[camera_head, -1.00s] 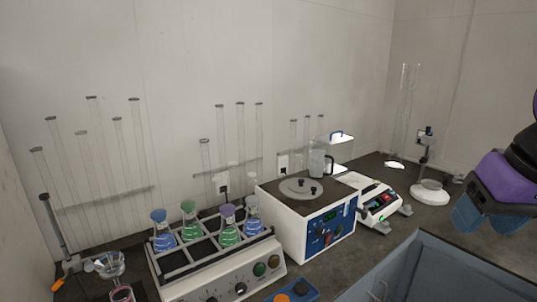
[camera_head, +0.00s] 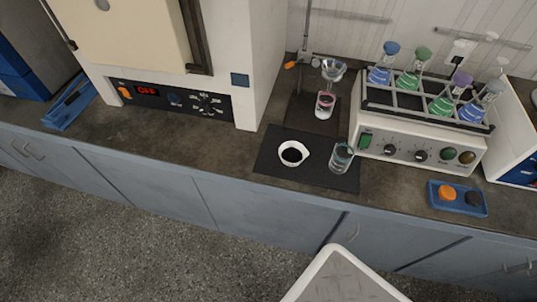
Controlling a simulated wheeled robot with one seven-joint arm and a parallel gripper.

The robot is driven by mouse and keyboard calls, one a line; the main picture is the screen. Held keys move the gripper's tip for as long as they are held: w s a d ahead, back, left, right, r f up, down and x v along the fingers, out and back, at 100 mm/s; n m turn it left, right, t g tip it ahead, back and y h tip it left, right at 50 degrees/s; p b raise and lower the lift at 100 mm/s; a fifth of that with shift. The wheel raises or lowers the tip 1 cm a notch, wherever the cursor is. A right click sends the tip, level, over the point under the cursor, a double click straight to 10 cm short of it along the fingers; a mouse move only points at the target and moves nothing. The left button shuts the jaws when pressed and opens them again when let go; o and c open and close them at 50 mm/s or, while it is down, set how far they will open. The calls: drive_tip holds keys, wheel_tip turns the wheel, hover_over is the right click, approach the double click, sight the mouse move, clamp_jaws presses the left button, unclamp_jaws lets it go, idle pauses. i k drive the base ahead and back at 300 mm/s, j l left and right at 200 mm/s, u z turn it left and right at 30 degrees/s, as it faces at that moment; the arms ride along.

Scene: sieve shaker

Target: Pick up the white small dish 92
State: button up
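A small white dish (camera_head: 293,153) with a dark inside and a small spout on its right rim sits on a black mat (camera_head: 271,164) on the counter, near the counter's front edge. A clear glass beaker (camera_head: 341,157) stands just to the right of the dish on the same mat. My gripper is not in this view, so I cannot see whether it is open or shut.
A shaker with several coloured flasks (camera_head: 409,149) stands right of the mat. A furnace (camera_head: 207,104) stands to the left. A funnel stand (camera_head: 305,42) with a pink-topped beaker (camera_head: 325,106) is behind the mat. A blue tray (camera_head: 435,205) lies front right. Counter left of the mat is clear.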

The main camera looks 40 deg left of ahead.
sight(292, 153)
drive_tip(key=u, duration=1.5)
